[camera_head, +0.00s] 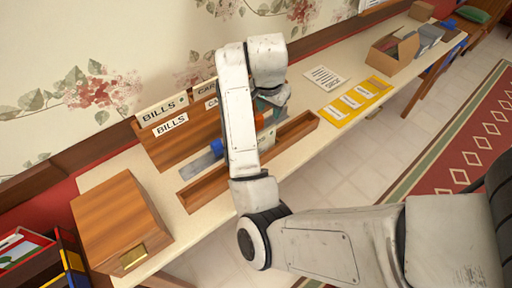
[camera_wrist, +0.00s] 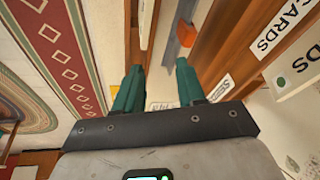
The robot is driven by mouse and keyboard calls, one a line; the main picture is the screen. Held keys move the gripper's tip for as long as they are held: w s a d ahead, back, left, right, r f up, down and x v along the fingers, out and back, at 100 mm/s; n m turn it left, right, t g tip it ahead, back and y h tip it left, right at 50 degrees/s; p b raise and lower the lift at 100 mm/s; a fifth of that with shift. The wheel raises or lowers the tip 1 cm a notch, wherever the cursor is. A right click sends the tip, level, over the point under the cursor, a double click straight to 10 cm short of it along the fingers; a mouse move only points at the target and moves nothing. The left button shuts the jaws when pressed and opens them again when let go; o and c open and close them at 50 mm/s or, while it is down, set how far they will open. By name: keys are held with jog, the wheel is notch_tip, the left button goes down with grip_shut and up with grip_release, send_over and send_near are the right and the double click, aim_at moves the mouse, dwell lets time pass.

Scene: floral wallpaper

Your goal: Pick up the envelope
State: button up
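My gripper (camera_wrist: 160,82) has two teal fingers, set apart with a visible gap. In the head view my gripper (camera_head: 272,104) is mostly hidden behind my arm, over the wooden sorter. A small pale paper with print (camera_wrist: 161,105) shows low between the fingers; I cannot tell whether it is the envelope or a label. A narrow whitish strip (camera_wrist: 148,18) shows ahead of the fingers, within a wooden trough. In the head view a pale piece (camera_head: 266,138) shows beside my forearm, in or near the long wooden tray (camera_head: 292,132). No envelope is clearly identifiable.
The sorter has BILLS (camera_head: 170,125) and CARDS labels (camera_wrist: 270,45). A grey rail with a blue block (camera_head: 217,147) and an orange block (camera_wrist: 186,35) lies alongside. A wooden box (camera_head: 120,218), yellow sheet (camera_head: 355,101), printed card (camera_head: 325,77) and cardboard box (camera_head: 392,54) share the table.

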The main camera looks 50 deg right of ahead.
jog(key=shift+w+a+f+m+g+y+p, duration=0.1)
jog(key=shift+a+f+m+g+y+p, duration=0.15)
jog(key=shift+a+f+m+y, duration=1.1)
jog(key=shift+w+a+f+m+g+h+p, duration=0.1)
jog(key=shift+w+a+f+g+h+p, duration=0.25)
jog(key=shift+f, duration=2.05)
jog(key=shift+s+a+f+m+g+y+p, duration=0.15)
jog(key=shift+a+f+m+y, duration=0.7)
jog(key=shift+f, duration=1)
jog(key=shift+a, duration=0.15)
grip_shut()
